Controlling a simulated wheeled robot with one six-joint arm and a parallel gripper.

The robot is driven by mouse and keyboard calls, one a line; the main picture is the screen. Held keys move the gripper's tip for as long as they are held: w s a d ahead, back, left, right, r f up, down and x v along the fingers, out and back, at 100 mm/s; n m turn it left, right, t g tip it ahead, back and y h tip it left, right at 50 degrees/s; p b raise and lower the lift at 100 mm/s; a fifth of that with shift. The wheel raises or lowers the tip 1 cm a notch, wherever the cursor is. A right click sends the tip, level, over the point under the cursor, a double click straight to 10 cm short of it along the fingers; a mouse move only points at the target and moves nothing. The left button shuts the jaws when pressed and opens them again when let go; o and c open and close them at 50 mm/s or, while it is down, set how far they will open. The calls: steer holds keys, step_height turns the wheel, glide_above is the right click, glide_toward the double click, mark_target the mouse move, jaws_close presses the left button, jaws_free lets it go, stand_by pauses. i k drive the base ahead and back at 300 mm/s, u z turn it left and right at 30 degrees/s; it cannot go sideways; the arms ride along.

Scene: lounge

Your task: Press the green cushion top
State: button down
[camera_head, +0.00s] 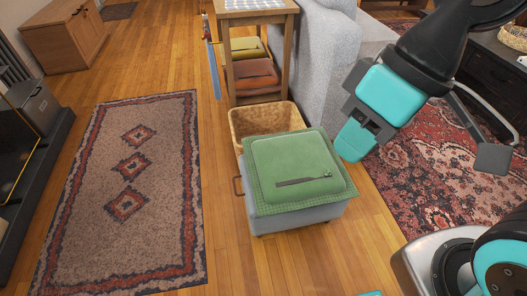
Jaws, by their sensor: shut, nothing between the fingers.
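The green cushion top (296,163) lies on a grey-blue box-shaped ottoman (300,216) in the middle of the view. A dark strip and a small light mark show on its upper face near the front. My gripper (352,148) is shut and empty. Its teal tip appears at the right edge of the cushion in the picture. I cannot tell how far above or beside the cushion it is.
A wicker basket (266,118) stands right behind the ottoman. A wooden side table (257,16) with folded cloths on its shelves and a grey sofa (325,60) are behind. A patterned rug (165,190) lies left, a red rug (440,165) right. Bare wood floor surrounds the ottoman.

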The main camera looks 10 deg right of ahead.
mark_target(294, 167)
steer(key=u, duration=0.35)
steer(key=i, duration=0.9)
steer(key=z, duration=0.25)
